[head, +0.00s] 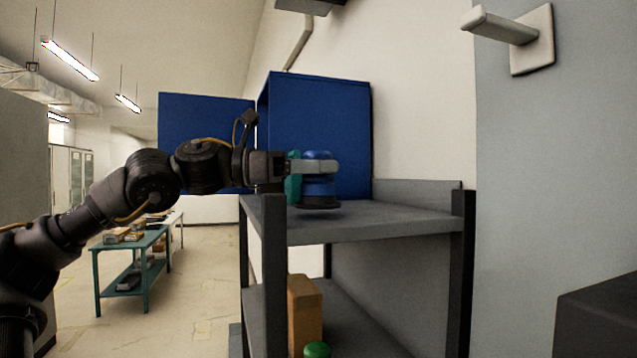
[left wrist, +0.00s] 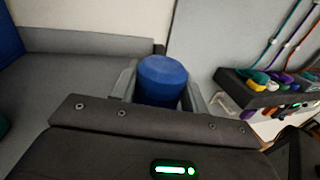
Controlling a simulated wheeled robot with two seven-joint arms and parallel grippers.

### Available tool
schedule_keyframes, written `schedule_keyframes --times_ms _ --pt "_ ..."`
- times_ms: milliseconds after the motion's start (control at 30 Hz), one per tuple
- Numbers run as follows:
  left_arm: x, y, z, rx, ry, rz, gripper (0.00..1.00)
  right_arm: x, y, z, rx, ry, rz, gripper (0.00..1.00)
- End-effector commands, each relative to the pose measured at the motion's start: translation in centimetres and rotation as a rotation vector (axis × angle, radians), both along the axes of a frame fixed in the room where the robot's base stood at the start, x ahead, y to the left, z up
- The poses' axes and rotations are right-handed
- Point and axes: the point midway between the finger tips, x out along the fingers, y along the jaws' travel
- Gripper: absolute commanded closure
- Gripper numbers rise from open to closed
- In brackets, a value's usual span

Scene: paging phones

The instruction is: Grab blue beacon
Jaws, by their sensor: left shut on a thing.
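The blue beacon (head: 318,188) is a blue domed cylinder on a dark round base, upright at the top shelf of the grey rack. My left gripper (head: 325,167) reaches in from the left and is shut on the beacon, with a finger across its upper body. In the left wrist view, the blue top of the beacon (left wrist: 161,78) sits between the two grey fingers (left wrist: 160,92). The beacon's base looks at or just above the shelf surface; I cannot tell if it touches. My right gripper is not in view.
A teal object (head: 293,185) stands just behind the beacon, partly hidden by my gripper. A blue open cabinet (head: 320,120) stands behind. The grey shelf (head: 400,222) is clear to the right. Below are an orange-brown box (head: 305,312) and a green dome (head: 317,349).

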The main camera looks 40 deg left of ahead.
Motion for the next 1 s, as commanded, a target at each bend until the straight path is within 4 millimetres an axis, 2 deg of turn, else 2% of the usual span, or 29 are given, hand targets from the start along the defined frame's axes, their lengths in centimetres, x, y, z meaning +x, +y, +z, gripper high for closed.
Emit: schedule_keyframes --times_ms 67,333,500,633,800,1000 --pt "0.1 0.0 1.2 0.004 -0.004 0.005 0.93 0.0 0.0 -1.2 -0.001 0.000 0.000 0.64" --pt "-1.8 5.1 7.7 -0.001 -0.007 0.007 0.93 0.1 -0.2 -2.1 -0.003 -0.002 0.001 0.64" --pt "-3.1 9.1 9.3 -0.002 -0.005 0.006 0.93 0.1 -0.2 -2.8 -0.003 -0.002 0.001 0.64" --pt "-3.8 11.1 10.4 -0.001 -0.004 0.004 0.93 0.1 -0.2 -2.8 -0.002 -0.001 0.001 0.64" --pt "-4.4 12.7 11.1 -0.001 -0.003 0.002 0.93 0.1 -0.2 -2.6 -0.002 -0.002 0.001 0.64" --pt "-4.6 13.3 11.4 0.000 -0.003 0.001 0.93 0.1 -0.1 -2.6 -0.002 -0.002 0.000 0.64"
